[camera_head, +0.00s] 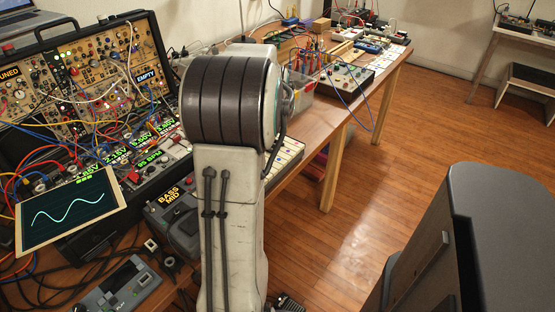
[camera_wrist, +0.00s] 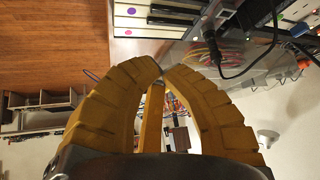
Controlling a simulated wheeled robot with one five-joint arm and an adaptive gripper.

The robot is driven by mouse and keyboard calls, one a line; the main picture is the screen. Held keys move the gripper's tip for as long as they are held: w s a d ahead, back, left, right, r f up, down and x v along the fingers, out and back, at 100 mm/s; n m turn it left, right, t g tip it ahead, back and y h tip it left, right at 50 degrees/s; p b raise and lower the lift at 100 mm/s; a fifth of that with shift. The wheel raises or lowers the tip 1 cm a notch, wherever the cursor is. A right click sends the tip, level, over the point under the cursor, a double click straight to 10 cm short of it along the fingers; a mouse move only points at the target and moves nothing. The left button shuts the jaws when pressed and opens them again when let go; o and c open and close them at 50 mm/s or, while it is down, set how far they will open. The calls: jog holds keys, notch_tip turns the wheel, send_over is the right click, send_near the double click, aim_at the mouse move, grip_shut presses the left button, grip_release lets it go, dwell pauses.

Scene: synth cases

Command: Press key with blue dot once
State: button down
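A keyboard with white and black keys (camera_wrist: 170,6) lies along the top of the wrist view. My gripper (camera_wrist: 162,70) has yellow ribbed fingers whose tips meet or nearly meet, with nothing held. The tips appear below the keys in the wrist view, apart from them. My gripper is hidden in the head view.
A patch-cable synth case (camera_head: 80,80) and a tilted waveform screen (camera_head: 68,208) stand left of my arm. A clear bin (camera_head: 299,86) and a cabled box (camera_head: 348,77) stand beyond. A black cable (camera_wrist: 250,62) lies near the keys. Open floor (camera_head: 375,170) is on the right.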

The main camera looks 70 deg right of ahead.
jog(key=b, duration=0.4)
send_over(278, 157)
jog(key=shift+f, duration=3.5)
jog(key=shift+f+b, duration=0.9)
jog(key=shift+b, duration=0.25)
jog(key=shift+f+b, duration=0.6)
jog(key=shift+b, duration=0.05)
jog(key=shift+a+f+b, duration=0.2)
jog(key=shift+f+b, duration=0.35)
jog(key=shift+f, duration=0.3)
jog(key=shift+r, duration=0.2)
jog(key=shift+r+p, duration=0.6)
jog(key=shift+r, duration=0.2)
jog(key=shift+d+r, duration=0.1)
jog(key=shift+r, duration=0.05)
jog(key=shift+r+p, duration=1.9)
jog(key=shift+r, duration=0.6)
